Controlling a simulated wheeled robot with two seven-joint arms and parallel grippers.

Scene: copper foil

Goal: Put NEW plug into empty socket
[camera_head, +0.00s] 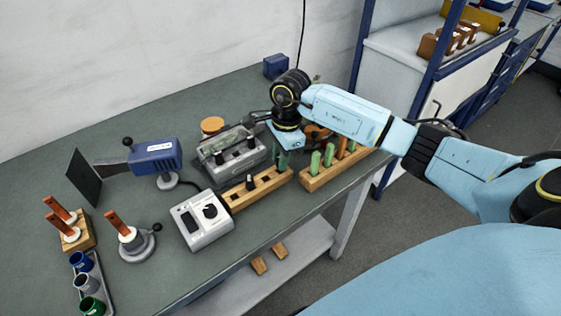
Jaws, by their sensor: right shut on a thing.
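My right gripper (284,151) is over the right end of a wooden block (238,201) and is shut on a green plug (283,161). The plug hangs down by the block's right end; I cannot tell whether it touches the wood. The block has dark square sockets along its top, and one dark piece (250,182) stands in it. A second wooden block (313,184) to the right holds upright green plugs (315,163) and orange-brown ones (341,148). The gripper's fingertips are small and partly hidden. My left gripper is not in view.
A grey control box (204,222) stands just left of the block, and a grey fixture with a clear cover (233,163) stands behind it. A blue tool (154,157), copper-coloured strips on stands (116,223) and coloured cups (83,282) are at left.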

